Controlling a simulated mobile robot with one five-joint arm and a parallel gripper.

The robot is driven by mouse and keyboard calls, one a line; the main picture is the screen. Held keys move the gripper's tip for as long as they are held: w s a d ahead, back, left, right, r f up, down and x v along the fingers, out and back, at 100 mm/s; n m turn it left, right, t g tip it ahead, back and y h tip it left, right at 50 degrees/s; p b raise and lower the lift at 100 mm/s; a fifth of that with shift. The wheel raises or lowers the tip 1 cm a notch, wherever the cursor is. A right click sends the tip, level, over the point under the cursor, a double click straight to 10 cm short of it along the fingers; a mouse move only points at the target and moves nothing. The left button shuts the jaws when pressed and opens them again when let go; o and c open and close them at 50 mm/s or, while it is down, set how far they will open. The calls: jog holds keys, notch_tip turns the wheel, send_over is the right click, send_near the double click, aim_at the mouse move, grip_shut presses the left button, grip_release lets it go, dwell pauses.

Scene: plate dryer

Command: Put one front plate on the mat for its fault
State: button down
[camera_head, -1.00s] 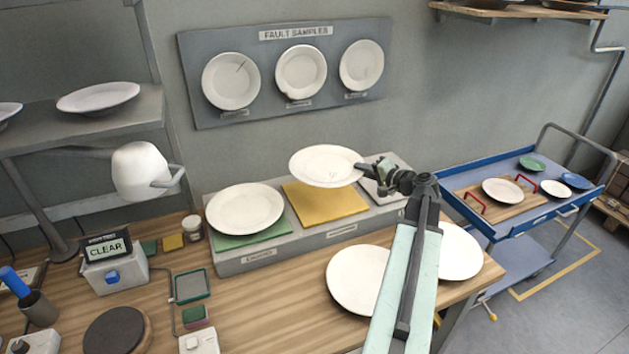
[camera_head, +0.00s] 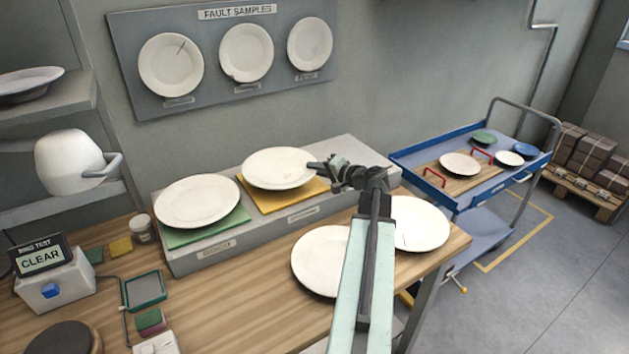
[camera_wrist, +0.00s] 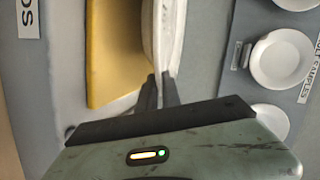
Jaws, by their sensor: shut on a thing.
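My gripper (camera_head: 318,166) is shut on the right rim of a white plate (camera_head: 276,168). This plate is level over the yellow mat (camera_head: 302,196), very low. Its edge shows close to the yellow mat in the wrist view (camera_wrist: 110,50); I cannot tell whether they touch. Another white plate (camera_head: 196,201) lies on the green mat (camera_head: 212,232) to the left. Two white plates, one left (camera_head: 318,262) and one right (camera_head: 421,223), lie at the front of the bench, partly hidden by my arm.
The mats sit on a grey raised stand (camera_head: 186,262). A fault samples board (camera_head: 205,92) with three plates hangs behind. A tester (camera_head: 48,284) reading CLEAR is at the left. A blue trolley (camera_head: 440,198) with dishes stands at the right.

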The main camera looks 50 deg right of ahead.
notch_tip(320, 180, down, 2)
jog(key=shift+b, duration=0.4)
jog(key=shift+r, duration=0.2)
jog(key=shift+f, duration=0.15)
jog(key=c, duration=1.8)
grip_release()
